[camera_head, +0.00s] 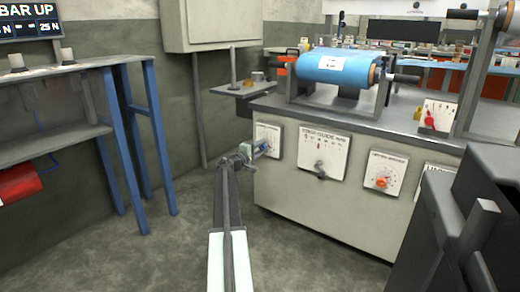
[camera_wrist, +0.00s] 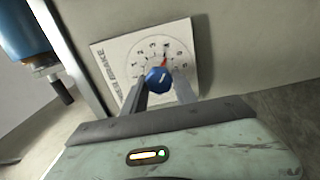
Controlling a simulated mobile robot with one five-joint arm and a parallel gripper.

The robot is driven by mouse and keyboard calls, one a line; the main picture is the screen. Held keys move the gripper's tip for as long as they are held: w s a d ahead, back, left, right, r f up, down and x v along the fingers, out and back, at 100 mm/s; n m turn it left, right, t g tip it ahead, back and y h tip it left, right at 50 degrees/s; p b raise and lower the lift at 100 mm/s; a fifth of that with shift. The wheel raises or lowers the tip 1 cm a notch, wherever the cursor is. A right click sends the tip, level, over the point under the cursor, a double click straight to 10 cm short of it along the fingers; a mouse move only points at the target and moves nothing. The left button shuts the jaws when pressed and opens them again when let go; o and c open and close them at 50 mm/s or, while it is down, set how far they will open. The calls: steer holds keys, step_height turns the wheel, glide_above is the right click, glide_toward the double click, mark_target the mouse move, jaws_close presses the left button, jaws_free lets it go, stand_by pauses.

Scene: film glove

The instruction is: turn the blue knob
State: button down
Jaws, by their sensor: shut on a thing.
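The blue knob (camera_wrist: 158,79) sits on a white dial plate (camera_wrist: 131,53) with printed numbers and a red pointer, in the wrist view. My gripper (camera_wrist: 160,88) reaches it from below, with one finger on each side, shut on the knob. In the head view my arm stretches forward to the left end of the machine's front, where my gripper (camera_head: 258,150) meets the blue knob in front of its dial plate (camera_head: 268,134). The red pointer aims up and slightly right in the wrist view. The fingers hide part of the plate's lower half.
The machine cabinet (camera_head: 320,205) carries a blue roll (camera_head: 335,67) on top. To the right on its front are a lever plate (camera_head: 322,152) and an orange knob (camera_head: 382,182). A bench with blue legs (camera_head: 125,150) stands at left. Floor between them is clear.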

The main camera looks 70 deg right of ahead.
steer(key=shift+w+n, duration=0.2)
steer(key=shift+n, duration=0.1)
steer(key=c, duration=1)
jaws_free()
steer(key=shift+s, duration=0.1)
steer(key=v, duration=0.8)
